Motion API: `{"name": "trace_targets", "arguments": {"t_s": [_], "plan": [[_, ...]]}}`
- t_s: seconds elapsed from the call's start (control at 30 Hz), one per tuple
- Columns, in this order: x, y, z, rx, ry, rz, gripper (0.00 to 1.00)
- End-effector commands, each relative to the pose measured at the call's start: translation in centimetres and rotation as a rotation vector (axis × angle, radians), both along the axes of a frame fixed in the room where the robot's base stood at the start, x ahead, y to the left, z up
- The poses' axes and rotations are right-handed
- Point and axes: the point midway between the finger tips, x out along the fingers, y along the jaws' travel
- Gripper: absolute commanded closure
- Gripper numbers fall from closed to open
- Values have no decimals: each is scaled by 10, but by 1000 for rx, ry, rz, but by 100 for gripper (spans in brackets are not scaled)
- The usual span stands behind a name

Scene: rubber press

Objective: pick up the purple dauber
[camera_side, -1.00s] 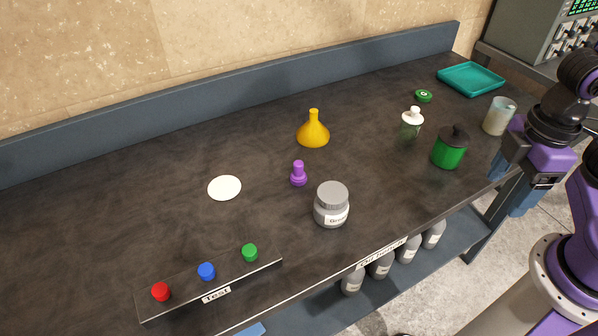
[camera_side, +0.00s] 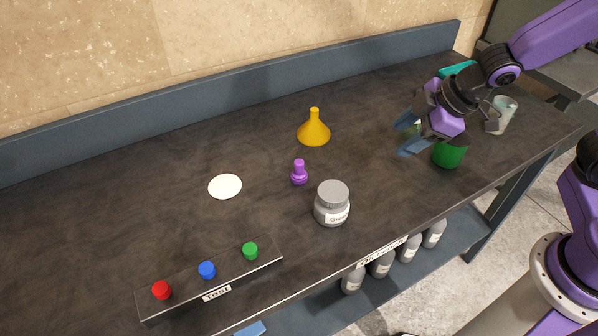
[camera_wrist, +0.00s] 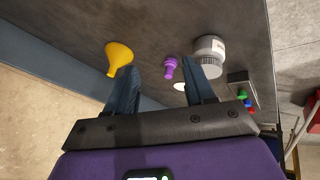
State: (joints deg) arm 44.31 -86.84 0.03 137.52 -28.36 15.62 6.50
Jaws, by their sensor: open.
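The purple dauber (camera_side: 299,173) stands upright on the dark bench, between the yellow funnel and the grey jar. My gripper (camera_side: 408,136) is open and empty above the right part of the bench, well to the right of the dauber and apart from it. In the wrist view the dauber (camera_wrist: 170,67) shows beyond and between my two open fingers (camera_wrist: 163,85). In the side view my gripper covers the white-capped bottle and part of the green pot.
A yellow funnel (camera_side: 313,129) stands behind the dauber and a grey jar (camera_side: 331,206) in front of it. A white disc (camera_side: 225,187) lies to its left. A button panel (camera_side: 215,280) sits at the front left. A green pot (camera_side: 449,156) and a beaker (camera_side: 503,115) stand at right.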

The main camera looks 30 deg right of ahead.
Motion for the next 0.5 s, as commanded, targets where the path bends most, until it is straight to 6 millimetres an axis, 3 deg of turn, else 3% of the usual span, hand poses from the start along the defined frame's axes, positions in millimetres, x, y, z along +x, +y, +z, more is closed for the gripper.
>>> {"name": "trace_targets", "arguments": {"t_s": [0.03, 0.2, 0.33, 0.5], "plan": [[21, 3, -4, 23, -32, 10, 46], [76, 14, -14, 134, -126, 95, 46], [104, 18, -25, 236, -151, 176, 46], [121, 17, -41, 400, -129, 287, 46]]}}
